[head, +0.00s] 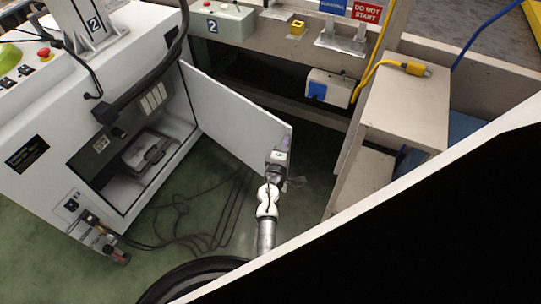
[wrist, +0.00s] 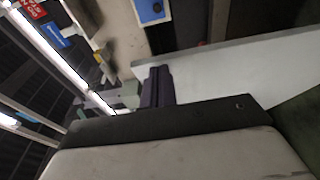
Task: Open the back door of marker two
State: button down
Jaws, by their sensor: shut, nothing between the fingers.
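Marker two is the white cabinet (head: 40,172) on the left in the head view, with a "2" label on its top unit. Its back door (head: 236,115) is a white panel that stands swung wide out from the cabinet, so the dark inside shows. My gripper (head: 277,158) is at the door's free outer edge, near its lower corner. In the wrist view the shut, dark fingers (wrist: 156,88) are beside the pale door panel (wrist: 235,65), with nothing held. I cannot tell whether they touch it.
Black cables (head: 205,215) lie on the green floor below the door. A beige bench (head: 405,105) with a yellow plug stands on the right. A conveyor frame (head: 270,45) with a grey-and-blue box (head: 330,88) runs behind the door. A black-and-white shape covers the lower right.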

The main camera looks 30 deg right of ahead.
jog(key=shift+w+d, duration=0.2)
jog(key=shift+d, duration=0.35)
jog(key=shift+w+d, duration=0.15)
jog(key=shift+d, duration=0.35)
jog(key=shift+r, duration=0.1)
notch_tip(320, 180, up, 20)
jog(key=p, duration=1.5)
